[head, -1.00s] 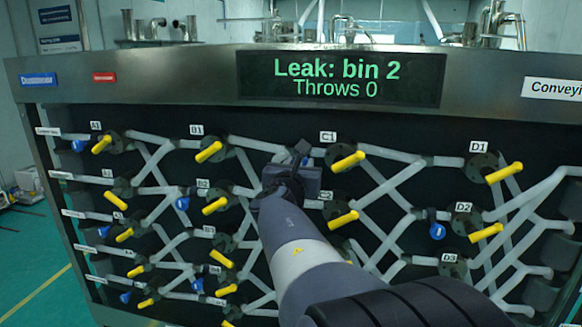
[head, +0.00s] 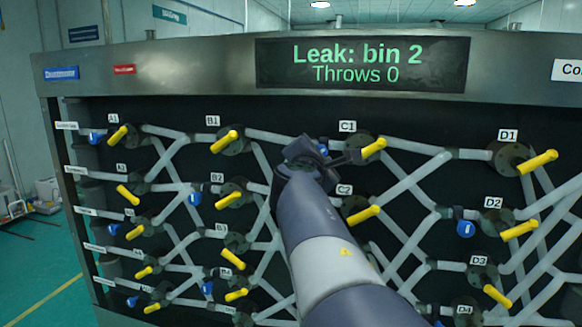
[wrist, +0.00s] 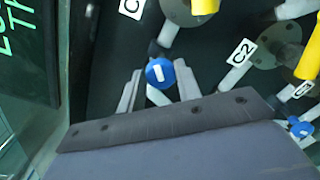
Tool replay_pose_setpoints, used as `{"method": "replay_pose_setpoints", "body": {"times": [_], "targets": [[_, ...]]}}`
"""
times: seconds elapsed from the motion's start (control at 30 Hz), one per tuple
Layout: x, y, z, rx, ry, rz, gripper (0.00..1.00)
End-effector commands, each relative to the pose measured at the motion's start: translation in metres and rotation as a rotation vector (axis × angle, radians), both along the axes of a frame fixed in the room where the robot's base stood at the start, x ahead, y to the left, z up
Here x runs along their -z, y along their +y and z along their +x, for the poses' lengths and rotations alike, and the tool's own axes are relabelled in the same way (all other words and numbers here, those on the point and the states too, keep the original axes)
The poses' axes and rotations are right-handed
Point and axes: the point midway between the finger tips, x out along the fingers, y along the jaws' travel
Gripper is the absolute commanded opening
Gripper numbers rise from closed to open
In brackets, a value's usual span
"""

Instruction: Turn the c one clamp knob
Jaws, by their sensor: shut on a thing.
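The C1 clamp knob is a round blue knob with a white bar (wrist: 160,72), seen in the wrist view just below a partly cut-off "C" label. It sits between the two fingers of my gripper (wrist: 158,86), which is shut on it. In the head view, only a small blue bit of the knob (head: 323,150) shows beside my gripper (head: 316,154), left of the C1 label (head: 348,126). The rest of the knob is hidden there by my gripper. The white bar stands nearly upright in the wrist view.
The yellow C1 valve handle (head: 374,148) is close to the right of my gripper. The yellow C2 handle (head: 362,215) is below. Grey pipes cross the black panel. Another blue knob (wrist: 300,128) lies right in the wrist view. The screen (head: 362,66) reads "Leak: bin 2, Throws 0".

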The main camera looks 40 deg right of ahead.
Motion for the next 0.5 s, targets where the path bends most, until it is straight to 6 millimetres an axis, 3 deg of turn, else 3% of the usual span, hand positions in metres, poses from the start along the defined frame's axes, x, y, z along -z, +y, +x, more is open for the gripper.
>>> {"method": "replay_pose_setpoints", "body": {"times": [0.5], "targets": [[0.0061,-0.0007,-0.0008,0.000,-0.372,0.316,0.10]]}}
